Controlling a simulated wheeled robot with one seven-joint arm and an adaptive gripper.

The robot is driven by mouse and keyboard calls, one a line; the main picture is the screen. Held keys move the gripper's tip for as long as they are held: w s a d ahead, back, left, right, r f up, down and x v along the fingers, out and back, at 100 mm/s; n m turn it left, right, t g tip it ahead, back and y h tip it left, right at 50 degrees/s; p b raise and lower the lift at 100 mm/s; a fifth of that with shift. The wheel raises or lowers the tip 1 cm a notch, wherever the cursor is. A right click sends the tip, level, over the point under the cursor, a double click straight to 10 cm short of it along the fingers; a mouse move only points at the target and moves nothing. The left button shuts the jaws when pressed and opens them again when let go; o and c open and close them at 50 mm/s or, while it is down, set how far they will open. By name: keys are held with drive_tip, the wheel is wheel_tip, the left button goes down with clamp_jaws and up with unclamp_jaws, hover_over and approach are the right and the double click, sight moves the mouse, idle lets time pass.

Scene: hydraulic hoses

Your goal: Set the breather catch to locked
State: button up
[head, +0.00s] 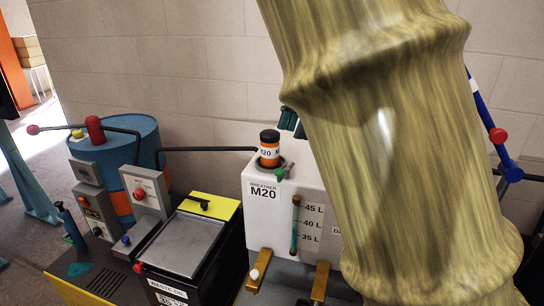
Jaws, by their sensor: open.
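The breather (269,150) has a black cap and an orange and white band marked M20. It stands upright on top of a white tank (257,222) labelled "BREATHER M20". A small green catch (280,174) sits at the front of the breather's base; I cannot tell its setting at this size. The dark teal fingers of my gripper (292,121) show just above and right of the breather, apart from it and open. My arm hides the rest of the gripper and the tank's right side.
A level gauge (295,225) marked 35 to 45 L is on the tank front. Two brass-coloured brackets (260,268) stand below. At left are a waste oil box (180,245), a blue drum (140,140) and control boxes with levers. A blue bar (490,128) is at right.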

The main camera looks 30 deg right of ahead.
sight(280, 170)
drive_tip(key=p+x, duration=0.1)
drive_tip(key=x, duration=0.9)
drive_tip(key=shift+a+p, duration=0.15)
drive_tip(key=shift+p, duration=0.15)
drive_tip(key=shift+f, duration=0.3)
drive_tip(key=shift+c, duration=0.5)
drive_tip(key=shift+r, duration=0.1)
clamp_jaws()
